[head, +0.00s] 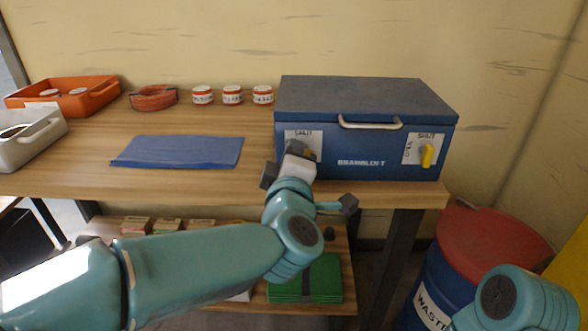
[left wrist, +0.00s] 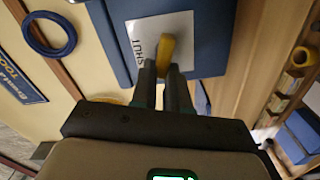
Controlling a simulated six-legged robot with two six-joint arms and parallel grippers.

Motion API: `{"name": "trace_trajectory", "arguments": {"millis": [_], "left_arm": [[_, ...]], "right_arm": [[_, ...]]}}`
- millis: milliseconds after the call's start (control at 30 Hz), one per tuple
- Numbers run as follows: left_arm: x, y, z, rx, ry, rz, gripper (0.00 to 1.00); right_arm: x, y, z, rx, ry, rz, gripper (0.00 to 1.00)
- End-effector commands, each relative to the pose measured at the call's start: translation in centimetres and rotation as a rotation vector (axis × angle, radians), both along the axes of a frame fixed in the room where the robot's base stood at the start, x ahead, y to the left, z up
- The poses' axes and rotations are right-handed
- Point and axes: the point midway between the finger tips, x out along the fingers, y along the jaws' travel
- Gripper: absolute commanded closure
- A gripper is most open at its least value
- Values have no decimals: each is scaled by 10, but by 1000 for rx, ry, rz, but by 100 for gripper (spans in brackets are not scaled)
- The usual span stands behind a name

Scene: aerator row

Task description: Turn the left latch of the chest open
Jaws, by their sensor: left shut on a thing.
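The blue chest (head: 365,105) stands on the wooden bench with its lid down. Its left latch, a yellow lever on a white plate (head: 304,135) marked SHUT, is mostly hidden behind my left gripper (head: 300,152) in the head view. In the left wrist view the yellow left latch (left wrist: 167,47) sits between the two dark fingers of my left gripper (left wrist: 163,75), which is shut on it. The word SHUT lies beside the lever there. The right latch (head: 427,155) is yellow and upright, under its SHUT label. My right gripper is out of the head view.
A blue mat (head: 180,152) lies left of the chest. A red-lidded blue waste drum (head: 490,240) stands at the right, below the bench.

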Motion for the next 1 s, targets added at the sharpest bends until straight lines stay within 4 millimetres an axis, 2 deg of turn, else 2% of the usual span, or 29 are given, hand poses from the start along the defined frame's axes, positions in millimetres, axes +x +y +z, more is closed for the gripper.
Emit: {"name": "trace_trajectory", "arguments": {"millis": [33, 100, 400, 1000], "left_arm": [[0, 0, -4, -43, -5, 0, 100], [0, 1, -5, -97, -5, 0, 100], [1, 2, -5, -275, -5, 0, 100], [1, 1, -3, -360, -6, 0, 100]], "right_arm": [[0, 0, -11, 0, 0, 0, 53], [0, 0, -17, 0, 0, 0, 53], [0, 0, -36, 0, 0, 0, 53], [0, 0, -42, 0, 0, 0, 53]]}}
